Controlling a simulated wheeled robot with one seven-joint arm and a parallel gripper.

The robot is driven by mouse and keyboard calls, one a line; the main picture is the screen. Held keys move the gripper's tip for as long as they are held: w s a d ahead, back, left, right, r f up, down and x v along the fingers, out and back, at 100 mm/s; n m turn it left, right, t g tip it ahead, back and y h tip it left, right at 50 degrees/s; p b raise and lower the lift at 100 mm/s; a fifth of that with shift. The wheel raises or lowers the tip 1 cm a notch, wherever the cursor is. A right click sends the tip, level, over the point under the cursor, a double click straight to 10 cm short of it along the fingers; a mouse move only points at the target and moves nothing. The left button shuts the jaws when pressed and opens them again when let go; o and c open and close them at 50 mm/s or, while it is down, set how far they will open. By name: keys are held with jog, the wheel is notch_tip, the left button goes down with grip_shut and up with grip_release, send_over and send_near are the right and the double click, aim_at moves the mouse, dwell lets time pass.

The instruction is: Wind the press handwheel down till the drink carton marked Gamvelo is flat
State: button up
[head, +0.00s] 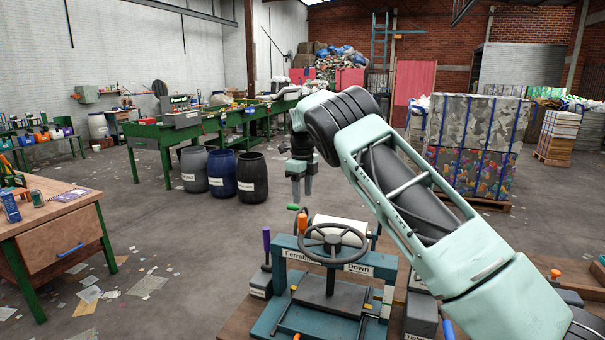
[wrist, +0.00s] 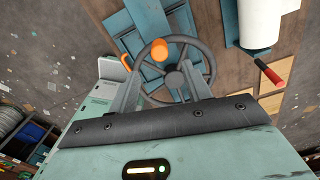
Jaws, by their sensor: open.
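The press (head: 283,245) is a teal frame on the bench in front of me, with labels partly reading "Ferralb" and "Down". Its dark spoked handwheel (head: 333,243) lies level on top, with an upright orange knob (head: 302,222) on the rim. My gripper (head: 301,194) is open and empty, pointing down above the knob side of the wheel. In the wrist view, the handwheel (wrist: 209,72) shows beyond the two fingers, and the orange knob (wrist: 160,50) appears between their tips, apart from them. No carton marked Gamvelo can be made out; the space under the wheel is mostly hidden.
A white roll (head: 342,229) lies behind the wheel. A purple-handled tool (head: 266,243) stands left of the press. A wooden table (head: 50,225) at left bears a blue carton-like item (head: 10,207), its marking unreadable. Barrels (head: 223,172) stand farther back. Open floor lies between.

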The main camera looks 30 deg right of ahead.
notch_tip(320, 180, up, 9)
jog(key=shift+f+b, duration=0.15)
jog(key=shift+b, duration=0.2)
dwell(0.4)
